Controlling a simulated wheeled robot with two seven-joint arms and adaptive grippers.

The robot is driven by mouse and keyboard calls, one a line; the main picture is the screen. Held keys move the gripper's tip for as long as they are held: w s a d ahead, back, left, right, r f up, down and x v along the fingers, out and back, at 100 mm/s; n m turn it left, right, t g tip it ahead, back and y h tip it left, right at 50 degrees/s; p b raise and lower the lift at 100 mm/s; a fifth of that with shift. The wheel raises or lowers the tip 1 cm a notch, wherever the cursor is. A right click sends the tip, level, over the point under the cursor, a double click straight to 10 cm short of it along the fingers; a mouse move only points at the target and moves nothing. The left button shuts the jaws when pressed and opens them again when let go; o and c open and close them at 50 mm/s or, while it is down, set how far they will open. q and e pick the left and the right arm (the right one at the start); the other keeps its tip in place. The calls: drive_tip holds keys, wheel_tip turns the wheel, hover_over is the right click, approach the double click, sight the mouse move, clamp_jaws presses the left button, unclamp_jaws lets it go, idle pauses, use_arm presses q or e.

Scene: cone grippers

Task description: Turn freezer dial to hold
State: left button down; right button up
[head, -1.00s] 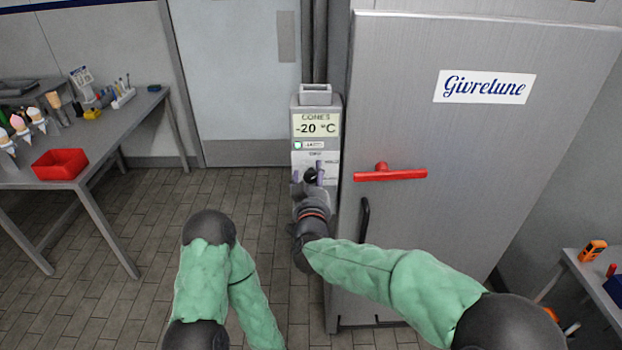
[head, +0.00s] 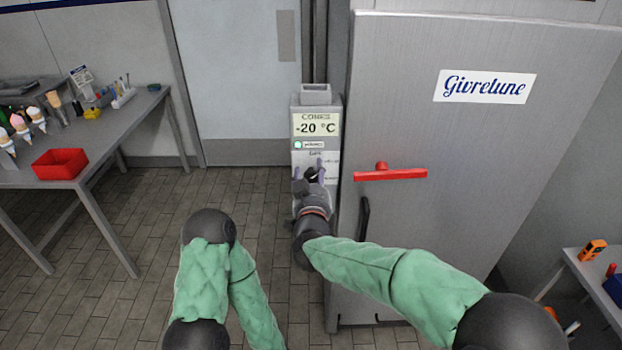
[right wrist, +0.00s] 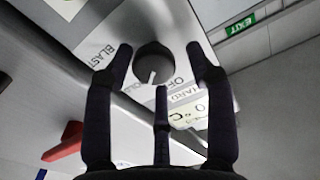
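The black freezer dial (head: 311,174) sits on the grey control box beside the freezer, below a display (head: 316,128) reading "CONES -20 °C". In the right wrist view the dial (right wrist: 154,63) is round with a white pointer mark. My right gripper (head: 308,181) is at the dial. Its dark fingers (right wrist: 158,52) are spread, one on each side of the dial with gaps, and a third finger is below. Contact is not clear. My left gripper is out of view.
The freezer door (head: 470,200) has a red handle (head: 390,175) right of the control box. A table at left holds a red tray (head: 60,164) and cones. A small table with an orange device (head: 593,250) stands at lower right. The floor at left is open.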

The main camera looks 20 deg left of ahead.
drive_tip(key=shift+f, duration=0.3)
drive_tip(key=shift+s, duration=0.15)
drive_tip(key=shift+s, duration=0.25)
drive_tip(key=v, duration=1.1)
drive_tip(key=shift+s, duration=0.15)
drive_tip(key=shift+d+r, duration=0.1)
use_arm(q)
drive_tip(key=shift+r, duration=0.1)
use_arm(e)
drive_tip(key=shift+s, duration=0.1)
